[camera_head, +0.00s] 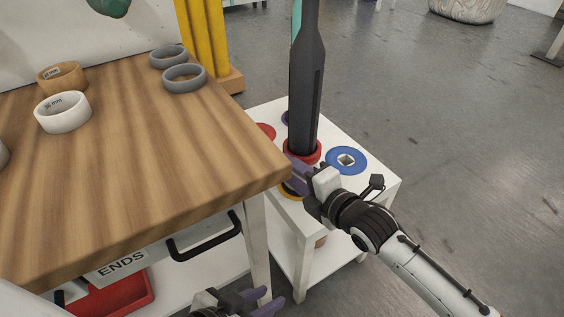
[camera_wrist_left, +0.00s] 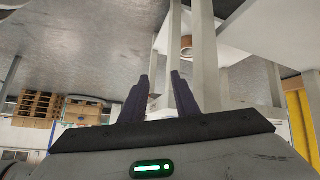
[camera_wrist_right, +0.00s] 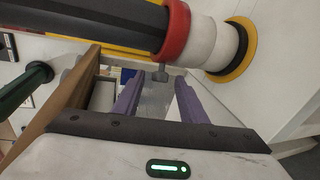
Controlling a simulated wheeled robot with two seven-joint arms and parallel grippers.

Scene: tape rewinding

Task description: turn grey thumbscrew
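The grey thumbscrew (camera_wrist_right: 161,73) shows in the right wrist view as a small knob beside the red collar (camera_wrist_right: 176,32). The collar sits around the end of a dark post (camera_wrist_right: 110,22) and next to a white cylinder (camera_wrist_right: 215,40). My right gripper (camera_wrist_right: 160,77) is open, and the thumbscrew appears between its purple fingertips, with no visible contact. In the head view my right gripper (camera_head: 291,173) is beside the base of the post, and the thumbscrew is hidden. My left gripper (camera_head: 271,298) is open and empty, low in front of the wooden bench; it also shows in the left wrist view (camera_wrist_left: 160,76).
The wooden bench (camera_head: 150,170) has its corner close to my right gripper. A white side table (camera_head: 380,185) carries the post and a blue disc (camera_head: 346,160). A drawer handle (camera_head: 205,238) juts out near my left gripper. Open floor lies to the right.

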